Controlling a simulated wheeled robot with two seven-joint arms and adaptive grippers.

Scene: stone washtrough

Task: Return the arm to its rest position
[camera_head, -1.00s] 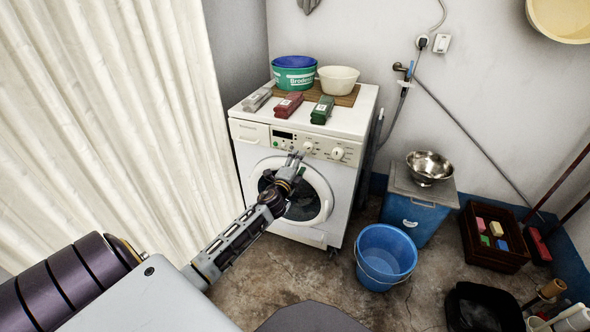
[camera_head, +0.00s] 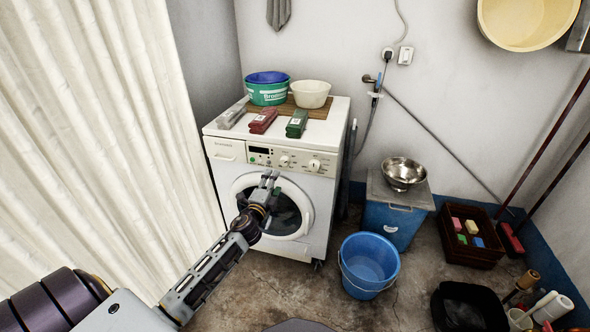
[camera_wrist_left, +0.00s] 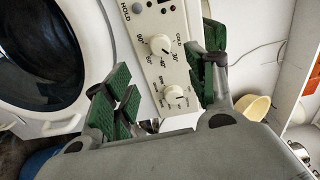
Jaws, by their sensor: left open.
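My left arm comes in from the lower left of the head view, stretched toward the washing machine (camera_head: 225,180). Its gripper (camera_head: 268,181) is in front of the upper part of the round door (camera_head: 291,222), below the control panel. In the left wrist view the green-padded fingers (camera_wrist_left: 162,88) are spread apart with nothing between them. The control panel with two white dials (camera_wrist_left: 160,45) shows behind and between them, and the door (camera_wrist_left: 50,60) is at the left. Whether the gripper touches the machine cannot be told. My right gripper is not in view.
On the machine stand a green-and-blue tub (camera_head: 267,90), a white bowl (camera_head: 310,94) and several small boxes. A blue bucket (camera_head: 369,264) and a blue cooler (camera_head: 392,222) with a steel bowl (camera_head: 403,173) stand at right. A curtain (camera_head: 90,130) hangs at left.

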